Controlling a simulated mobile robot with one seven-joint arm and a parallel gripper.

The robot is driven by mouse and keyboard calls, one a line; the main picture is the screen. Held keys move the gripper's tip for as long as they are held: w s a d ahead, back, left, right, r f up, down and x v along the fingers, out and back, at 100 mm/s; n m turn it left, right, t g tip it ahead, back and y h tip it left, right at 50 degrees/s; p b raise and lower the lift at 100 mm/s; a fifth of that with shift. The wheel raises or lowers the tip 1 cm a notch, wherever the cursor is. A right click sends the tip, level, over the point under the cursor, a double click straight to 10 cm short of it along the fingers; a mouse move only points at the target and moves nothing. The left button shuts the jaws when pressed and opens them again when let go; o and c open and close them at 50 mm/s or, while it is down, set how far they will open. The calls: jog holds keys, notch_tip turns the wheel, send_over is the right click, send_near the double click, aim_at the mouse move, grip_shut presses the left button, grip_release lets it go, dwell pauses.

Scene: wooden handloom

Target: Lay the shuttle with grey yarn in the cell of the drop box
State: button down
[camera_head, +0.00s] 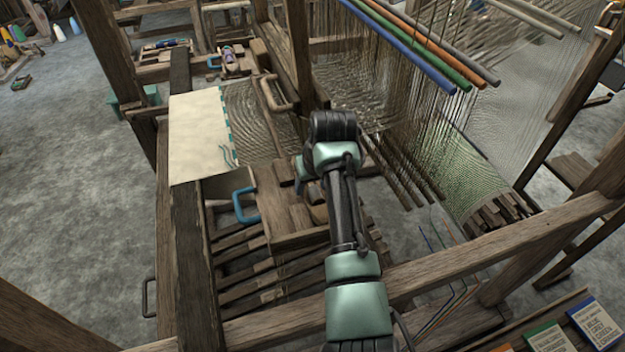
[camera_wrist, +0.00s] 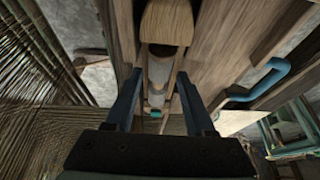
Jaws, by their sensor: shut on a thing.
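The shuttle with grey yarn (camera_wrist: 166,22) is a pale wooden boat with a grey bobbin in its hollow. In the wrist view it lies lengthwise between the two dark fingers of my gripper (camera_wrist: 160,73), which is shut on it. In the head view my arm hides the fingers and most of the shuttle. The drop box (camera_head: 292,222) is the wooden structure just left of my wrist. In the wrist view its planks (camera_wrist: 222,40) run beside the shuttle on the right. I cannot tell whether the shuttle touches the cell floor or hangs above it.
A blue handle (camera_head: 240,204) stands left of the drop box, and it also shows in the wrist view (camera_wrist: 262,82). Hanging warp threads (camera_head: 395,95) and coloured rods (camera_head: 410,50) crowd the right. A cream cloth (camera_head: 198,135) lies at left. Another shuttle (camera_head: 230,60) sits behind.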

jog(key=shift+f, duration=0.45)
jog(key=shift+c, duration=0.9)
grip_release()
jog(key=b+v, duration=0.1)
jog(key=v, duration=1.2)
jog(key=shift+w, duration=0.1)
